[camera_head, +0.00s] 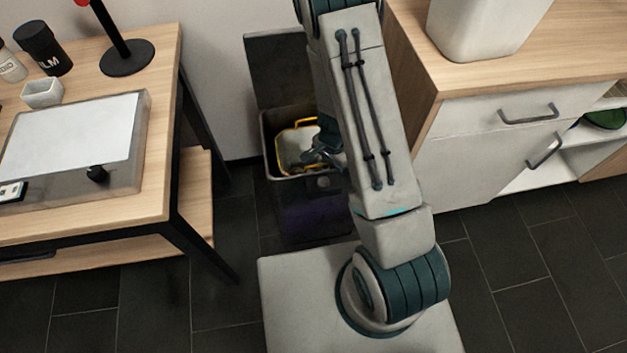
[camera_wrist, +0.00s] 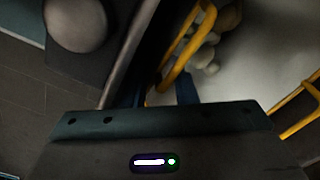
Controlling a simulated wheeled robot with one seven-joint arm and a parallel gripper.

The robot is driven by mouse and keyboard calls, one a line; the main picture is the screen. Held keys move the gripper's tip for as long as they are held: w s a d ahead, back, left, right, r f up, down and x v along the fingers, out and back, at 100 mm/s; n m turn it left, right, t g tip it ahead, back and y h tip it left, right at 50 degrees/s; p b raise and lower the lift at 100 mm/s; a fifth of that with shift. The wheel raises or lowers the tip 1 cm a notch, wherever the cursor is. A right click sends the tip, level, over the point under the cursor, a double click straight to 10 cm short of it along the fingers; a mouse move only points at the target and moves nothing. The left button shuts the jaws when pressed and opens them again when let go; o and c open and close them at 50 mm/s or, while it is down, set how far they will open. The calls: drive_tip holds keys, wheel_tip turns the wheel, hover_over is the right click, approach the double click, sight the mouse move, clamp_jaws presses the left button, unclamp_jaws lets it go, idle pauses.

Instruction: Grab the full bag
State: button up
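The bag (camera_head: 293,148) is whitish with yellow handles and sits inside an open dark bin (camera_head: 301,213) on the floor. In the wrist view the bag's pale interior (camera_wrist: 262,50) fills the upper right, with some lumpy beige contents (camera_wrist: 205,45) in it. One yellow handle (camera_wrist: 182,62) runs down toward the space between my fingers; another yellow strip (camera_wrist: 297,108) is at the right. My gripper (camera_head: 316,157) is down at the bin's mouth, beside the bag, partly hidden by my arm. Whether the fingers (camera_wrist: 160,92) touch or clasp the handle is unclear.
The bin's lid (camera_head: 283,72) stands open against the wall. A wooden table (camera_head: 150,150) with dark legs is close on the left, and a cabinet (camera_head: 480,165) with drawers stands on the right. Dark tiled floor (camera_head: 540,270) is clear at the lower right.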

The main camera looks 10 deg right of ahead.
drive_tip(key=shift+f, duration=0.5)
clamp_jaws()
drive_tip(key=shift+a+r, duration=0.1)
drive_tip(key=shift+a, duration=0.1)
idle(0.9)
